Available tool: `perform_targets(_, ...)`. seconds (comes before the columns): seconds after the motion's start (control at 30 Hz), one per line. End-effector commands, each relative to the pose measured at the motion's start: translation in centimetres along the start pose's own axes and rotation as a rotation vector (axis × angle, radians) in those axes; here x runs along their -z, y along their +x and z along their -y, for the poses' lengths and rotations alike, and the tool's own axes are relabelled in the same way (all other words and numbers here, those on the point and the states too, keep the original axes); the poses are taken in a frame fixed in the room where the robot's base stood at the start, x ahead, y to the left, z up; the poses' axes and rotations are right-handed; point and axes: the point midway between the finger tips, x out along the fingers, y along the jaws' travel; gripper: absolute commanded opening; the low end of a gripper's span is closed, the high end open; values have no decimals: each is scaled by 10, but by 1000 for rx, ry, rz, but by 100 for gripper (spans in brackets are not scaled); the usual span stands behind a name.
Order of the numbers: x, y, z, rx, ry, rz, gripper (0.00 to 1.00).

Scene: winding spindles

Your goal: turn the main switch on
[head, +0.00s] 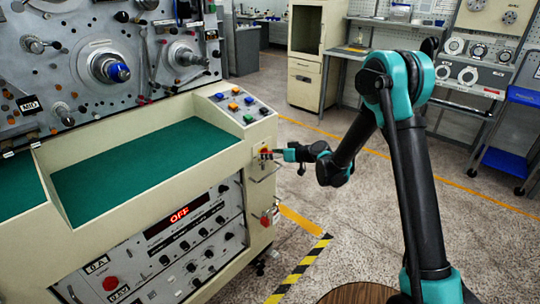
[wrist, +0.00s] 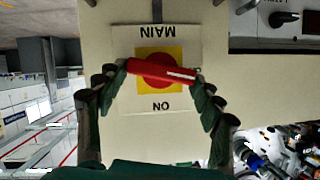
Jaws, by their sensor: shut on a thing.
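The main switch (wrist: 162,70) is a red rotary handle on a yellow square, on a pale plate lettered MAIN and ON, upside down in the wrist view. Its handle lies nearly level there, with a white line towards its right end. In the head view the switch (head: 264,152) is small on the machine's right end, partly hidden by my gripper. My gripper (head: 277,154) reaches it from the right. In the wrist view my gripper's dark green fingers (wrist: 162,80) are shut on the handle, one at each end.
The cream machine (head: 115,190) has a green recessed bed and a button panel (head: 240,105) above the switch. Its red display (head: 180,215) reads OFF. A red knob (head: 266,220) sits below the switch. A blue cart (head: 505,140) stands far right. Floor beside the machine is clear.

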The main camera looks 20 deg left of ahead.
Motion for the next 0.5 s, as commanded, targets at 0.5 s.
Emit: perform_targets(0.5,-2,1,-8,185,451,-1,38)
